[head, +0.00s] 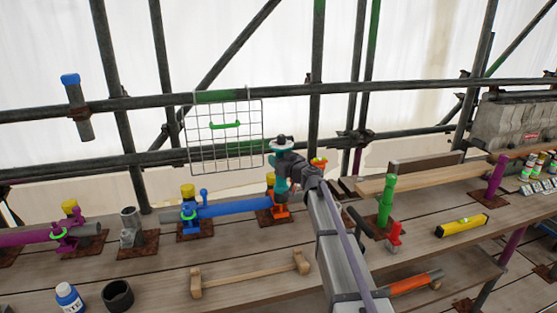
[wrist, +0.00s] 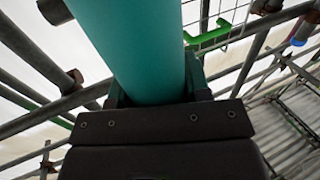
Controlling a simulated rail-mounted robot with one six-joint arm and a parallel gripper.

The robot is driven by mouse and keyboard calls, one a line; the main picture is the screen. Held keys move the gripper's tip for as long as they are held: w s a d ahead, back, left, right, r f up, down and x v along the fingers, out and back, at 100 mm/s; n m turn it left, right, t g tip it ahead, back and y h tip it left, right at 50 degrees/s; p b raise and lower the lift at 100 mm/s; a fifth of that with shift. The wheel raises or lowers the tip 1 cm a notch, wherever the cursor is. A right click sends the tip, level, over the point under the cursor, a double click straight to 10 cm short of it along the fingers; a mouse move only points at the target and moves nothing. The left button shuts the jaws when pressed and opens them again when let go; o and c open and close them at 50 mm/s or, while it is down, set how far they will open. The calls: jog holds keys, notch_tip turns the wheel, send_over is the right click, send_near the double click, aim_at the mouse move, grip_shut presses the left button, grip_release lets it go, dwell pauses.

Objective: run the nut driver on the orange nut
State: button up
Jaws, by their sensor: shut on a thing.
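My gripper (head: 285,172) is shut on a teal upright tool (head: 279,186), which appears to be the nut driver, with a dark top. In the wrist view the teal body (wrist: 145,45) fills the space between the fingers. The tool stands over an orange clamp (head: 280,212) at the right end of a blue tube (head: 232,209). Its lower end is at the clamp in the head view; I cannot tell whether it touches. The orange nut cannot be made out apart from the clamp, and the tool and my gripper partly cover that spot.
A blue clamp (head: 190,216) with a yellow cap stands left. A wire rack (head: 225,150) with a green handle hangs behind. A green post (head: 386,200) and yellow level (head: 461,225) are right.

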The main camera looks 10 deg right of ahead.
aim_at(279, 139)
jog(key=shift+r, duration=0.1)
notch_tip(279, 139, up, 8)
jog(key=p, duration=0.7)
jog(key=shift+f+p, duration=0.25)
jog(key=shift+p, duration=0.05)
jog(key=shift+f, duration=0.15)
